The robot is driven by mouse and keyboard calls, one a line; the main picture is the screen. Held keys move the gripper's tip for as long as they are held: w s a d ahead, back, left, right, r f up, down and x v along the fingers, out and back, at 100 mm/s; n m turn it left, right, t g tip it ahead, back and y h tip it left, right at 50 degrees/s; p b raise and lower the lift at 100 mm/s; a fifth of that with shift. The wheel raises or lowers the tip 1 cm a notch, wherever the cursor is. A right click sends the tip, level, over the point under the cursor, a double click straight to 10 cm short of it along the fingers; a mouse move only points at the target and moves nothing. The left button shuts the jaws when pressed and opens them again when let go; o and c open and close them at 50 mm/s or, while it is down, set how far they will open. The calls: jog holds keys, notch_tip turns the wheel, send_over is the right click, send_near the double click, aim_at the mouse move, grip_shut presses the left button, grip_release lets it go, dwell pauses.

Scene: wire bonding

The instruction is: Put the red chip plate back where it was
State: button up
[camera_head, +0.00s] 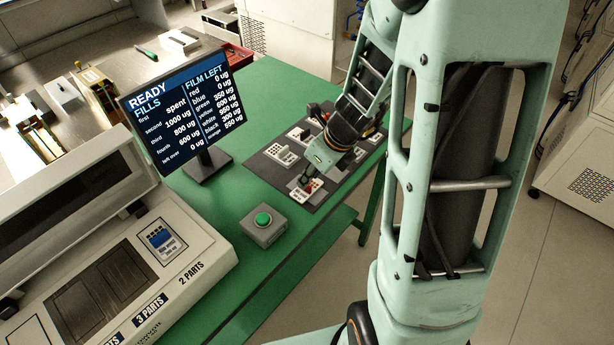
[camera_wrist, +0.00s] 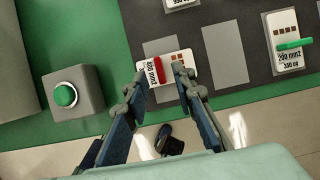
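The red chip plate (camera_wrist: 178,69) is a small white plate with a red upright handle and printed text. In the wrist view it lies on the dark mat, crosswise over a lighter grey rectangle (camera_wrist: 162,46). In the head view the red chip plate (camera_head: 300,193) is at the near edge of the mat, partly hidden by my gripper. My gripper (camera_wrist: 158,78) is open, with one finger on each side of the red handle and visible gaps between. In the head view my gripper (camera_head: 308,180) is just above the plate; contact cannot be told.
An empty grey rectangle (camera_wrist: 225,52) lies right of the plate. A green-handled plate (camera_wrist: 287,58) lies further right. Other plates (camera_head: 284,153) sit on the mat (camera_head: 262,172). A green-button box (camera_head: 263,226), a screen (camera_head: 186,108) and a machine (camera_head: 190,240) stand left.

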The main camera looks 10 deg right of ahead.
jog(key=p+v, duration=0.2)
jog(key=v, duration=0.7)
jog(key=shift+p, duration=0.3)
